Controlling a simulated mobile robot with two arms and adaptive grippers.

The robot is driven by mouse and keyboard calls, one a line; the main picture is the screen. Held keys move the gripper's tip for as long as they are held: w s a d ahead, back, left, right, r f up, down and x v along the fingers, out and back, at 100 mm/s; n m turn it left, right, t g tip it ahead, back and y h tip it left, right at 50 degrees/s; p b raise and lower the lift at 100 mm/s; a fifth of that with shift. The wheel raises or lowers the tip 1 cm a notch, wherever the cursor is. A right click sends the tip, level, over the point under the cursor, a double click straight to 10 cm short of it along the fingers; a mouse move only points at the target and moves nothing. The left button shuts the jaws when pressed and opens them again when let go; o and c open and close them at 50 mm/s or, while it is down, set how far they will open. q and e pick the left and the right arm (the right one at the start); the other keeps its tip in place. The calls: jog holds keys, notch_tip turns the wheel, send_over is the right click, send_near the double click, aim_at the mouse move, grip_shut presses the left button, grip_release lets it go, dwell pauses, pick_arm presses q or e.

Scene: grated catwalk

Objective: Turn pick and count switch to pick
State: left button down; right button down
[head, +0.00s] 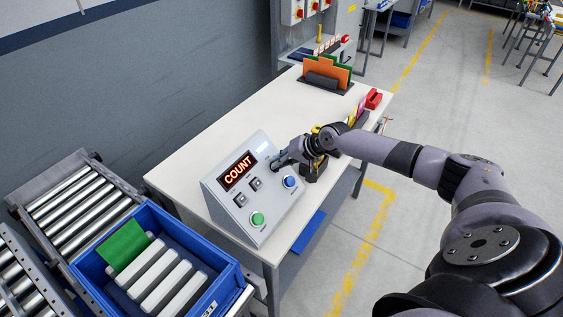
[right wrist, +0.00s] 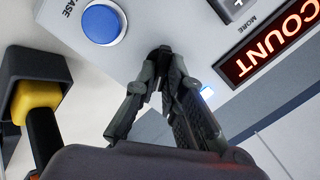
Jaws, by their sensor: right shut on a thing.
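A light grey control box (head: 262,205) with a sloped face stands on the white table. Its lit display (head: 238,171) reads COUNT in orange, and the same display (right wrist: 268,44) shows in the right wrist view. My right gripper (head: 279,161) is at the upper right of the box face. In the right wrist view, its fingertips (right wrist: 162,56) are closed together on the pick and count switch, between the blue button (right wrist: 101,24) and the display. The fingers hide most of the switch, so its angle cannot be told. My left gripper is not in view.
The box also has a green button (head: 257,218) and two dark square buttons. A black and yellow device (head: 315,165) stands right beside my right wrist. A blue crate (head: 222,267) with white bars sits at the lower left.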

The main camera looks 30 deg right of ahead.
jog(key=shift+n, duration=0.4)
jog(key=shift+n+b, duration=0.5)
jog(key=n+b, duration=0.1)
jog(key=n, duration=0.2)
jog(key=shift+a, duration=0.1)
jog(key=n+b, duration=0.1)
jog(key=n, duration=0.2)
jog(key=shift+a+n+h, duration=0.1)
jog(key=shift+n+h, duration=0.2)
jog(key=shift+n, duration=0.1)
jog(key=shift+r+n, duration=0.1)
jog(key=shift+n, duration=1.4)
jog(key=c, duration=1.7)
grip_release()
